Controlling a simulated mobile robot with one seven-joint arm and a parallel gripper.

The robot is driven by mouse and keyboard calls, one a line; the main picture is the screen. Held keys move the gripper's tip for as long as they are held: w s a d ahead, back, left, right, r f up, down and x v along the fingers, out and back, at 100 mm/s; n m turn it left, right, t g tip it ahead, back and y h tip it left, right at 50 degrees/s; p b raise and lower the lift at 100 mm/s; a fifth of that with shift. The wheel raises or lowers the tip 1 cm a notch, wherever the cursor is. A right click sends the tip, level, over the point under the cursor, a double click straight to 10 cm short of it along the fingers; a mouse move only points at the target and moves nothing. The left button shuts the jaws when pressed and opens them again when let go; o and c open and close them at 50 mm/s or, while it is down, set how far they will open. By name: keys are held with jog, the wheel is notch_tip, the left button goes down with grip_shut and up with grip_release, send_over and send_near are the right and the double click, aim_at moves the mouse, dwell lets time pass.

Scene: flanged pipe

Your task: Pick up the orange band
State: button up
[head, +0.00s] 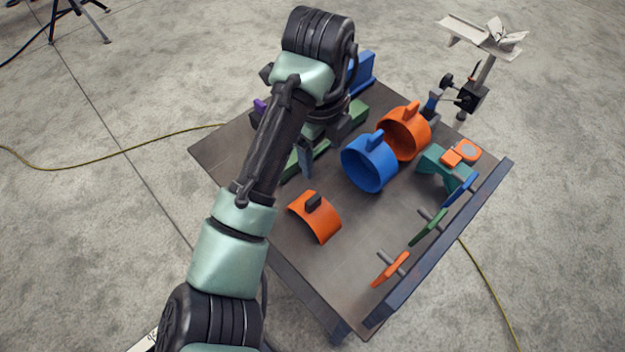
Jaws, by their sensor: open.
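An orange ring-shaped band (405,131) with a tab on top stands at the back right of the table. A blue ring of the same form (369,163) stands just in front and to its left, overlapping its edge in the picture. A separate orange curved half-shell (316,217) with a dark block on top lies nearer the front. My gripper (320,148) is open, pointing down over the back left of the table, left of both rings. It looks empty, though my arm partly hides it.
The dark table (290,262) has a raised right edge. Orange, green and blue pieces on pegs line that edge, with a teal block (441,169) behind them. A green part (349,119) lies by my gripper. A grey stand (484,72) is beyond the table.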

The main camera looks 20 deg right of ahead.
aim_at(313, 199)
jog(key=shift+m+g+y, duration=0.5)
jog(key=shift+m+g, duration=0.1)
jog(key=f, duration=0.2)
jog(key=s+a+f+b, duration=0.1)
jog(key=f, duration=0.1)
jog(key=a+f+b, duration=0.1)
jog(key=f, duration=0.1)
jog(key=shift+s, duration=0.3)
jog(key=shift+f, duration=0.65)
jog(key=shift+s+a+f, duration=0.15)
jog(key=shift+f, duration=1.25)
jog(key=shift+s+a+f, duration=0.1)
jog(key=shift+s+f, duration=0.05)
jog(key=shift+f, duration=1.2)
jog(key=c, duration=1)
jog(key=shift+r, duration=0.1)
